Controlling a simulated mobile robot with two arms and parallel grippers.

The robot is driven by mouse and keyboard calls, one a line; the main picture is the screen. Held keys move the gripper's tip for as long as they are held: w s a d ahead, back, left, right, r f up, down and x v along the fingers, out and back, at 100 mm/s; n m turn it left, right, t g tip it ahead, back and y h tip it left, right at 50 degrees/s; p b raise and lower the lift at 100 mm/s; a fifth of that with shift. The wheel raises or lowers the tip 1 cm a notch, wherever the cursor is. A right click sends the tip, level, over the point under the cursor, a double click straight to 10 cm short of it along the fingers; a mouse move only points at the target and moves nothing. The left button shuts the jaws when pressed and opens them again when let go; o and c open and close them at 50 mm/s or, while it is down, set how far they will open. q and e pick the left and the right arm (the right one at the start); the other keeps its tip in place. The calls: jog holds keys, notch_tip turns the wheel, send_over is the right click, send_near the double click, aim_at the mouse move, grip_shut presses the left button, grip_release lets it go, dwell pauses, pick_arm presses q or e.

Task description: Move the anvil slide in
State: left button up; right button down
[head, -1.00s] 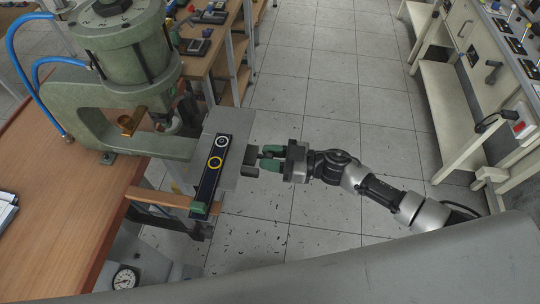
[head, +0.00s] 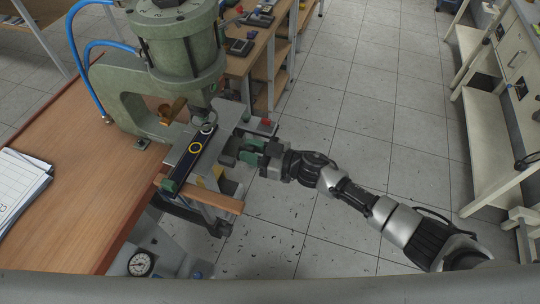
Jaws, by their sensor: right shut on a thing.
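The anvil slide (head: 209,160) is a grey plate at the throat of the green press (head: 180,45), close under its ram. A dark strip (head: 186,161) with a white ring and a yellow ring lies across it. A dark handle block (head: 229,150) sticks out on the slide's right side. My right gripper (head: 249,151), with green fingertips, is shut on this handle, its arm reaching in from the right. The fingertips partly hide the handle. My left gripper is not in view.
The press stands on a wooden bench (head: 75,200) with papers (head: 22,180) at the left. A gauge (head: 141,264) sits below the bench's front. A white workstation (head: 505,90) stands at the right, with open floor (head: 360,130) between.

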jog(key=c, duration=1.3)
grip_release()
jog(key=o, duration=0.5)
jog(key=shift+w+a, duration=0.1)
jog(key=shift+a, duration=0.15)
jog(key=shift+c, duration=0.2)
jog(key=shift+d, duration=0.1)
jog(key=b+v, duration=0.1)
jog(key=v, duration=0.9)
jog(key=shift+d+b, duration=0.35)
jog(key=shift+b, duration=0.05)
